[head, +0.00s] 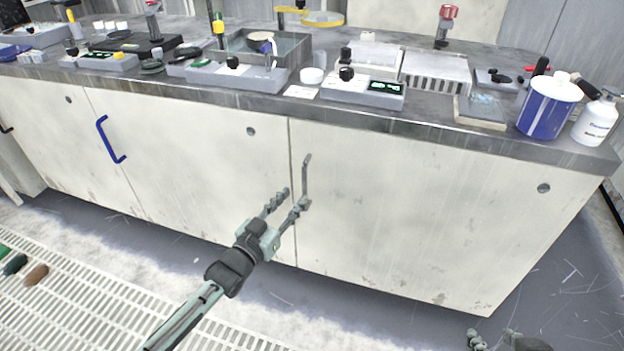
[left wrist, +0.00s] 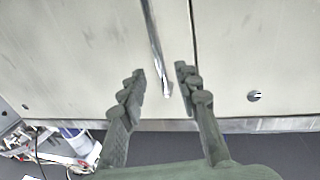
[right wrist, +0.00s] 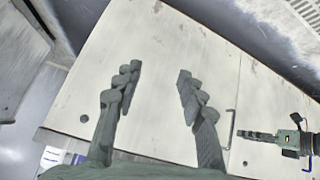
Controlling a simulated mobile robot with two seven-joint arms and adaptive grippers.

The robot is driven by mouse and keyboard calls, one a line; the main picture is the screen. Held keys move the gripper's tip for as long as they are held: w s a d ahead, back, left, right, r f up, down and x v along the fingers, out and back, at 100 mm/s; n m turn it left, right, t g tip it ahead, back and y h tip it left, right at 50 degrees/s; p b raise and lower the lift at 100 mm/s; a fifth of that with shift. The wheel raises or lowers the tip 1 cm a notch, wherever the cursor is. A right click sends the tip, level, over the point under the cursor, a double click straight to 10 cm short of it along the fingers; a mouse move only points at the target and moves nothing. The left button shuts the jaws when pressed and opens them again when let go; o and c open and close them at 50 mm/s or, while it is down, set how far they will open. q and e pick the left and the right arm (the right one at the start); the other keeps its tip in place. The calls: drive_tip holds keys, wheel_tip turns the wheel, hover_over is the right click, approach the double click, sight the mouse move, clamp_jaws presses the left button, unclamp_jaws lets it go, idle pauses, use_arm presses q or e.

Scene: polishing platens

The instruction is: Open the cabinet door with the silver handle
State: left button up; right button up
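The silver handle (head: 306,180) is a slim upright bar near the left edge of the right cabinet door (head: 420,210), which looks closed. My left gripper (head: 294,197) is at the handle's lower part. In the left wrist view the handle (left wrist: 154,50) runs between the two spread fingers (left wrist: 160,72), which do not close on it. The right wrist view shows the handle (right wrist: 231,128) beside my left gripper (right wrist: 255,135). My right gripper (head: 492,340) is low at the bottom right, away from the door. In the right wrist view its fingers (right wrist: 158,72) are apart and empty.
A blue handle (head: 108,140) is on the neighbouring door to the left. The worktop (head: 440,121) above carries instruments, a blue tub (head: 545,107) and a white bottle (head: 594,122). A white floor grating (head: 100,305) lies at lower left. Floor in front of the doors is clear.

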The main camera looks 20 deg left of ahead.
sight(303, 186)
use_arm(q)
drive_tip(key=x, duration=0.7)
drive_tip(key=shift+b, duration=0.4)
use_arm(e)
drive_tip(key=w+a+r+t, duration=0.1)
drive_tip(key=w+a+r+t+y, duration=0.1)
drive_tip(key=w+a, duration=0.1)
drive_tip(key=shift+a+r, duration=0.15)
drive_tip(key=shift+r, duration=0.25)
use_arm(q)
drive_tip(key=shift+c, duration=0.6)
clamp_jaws()
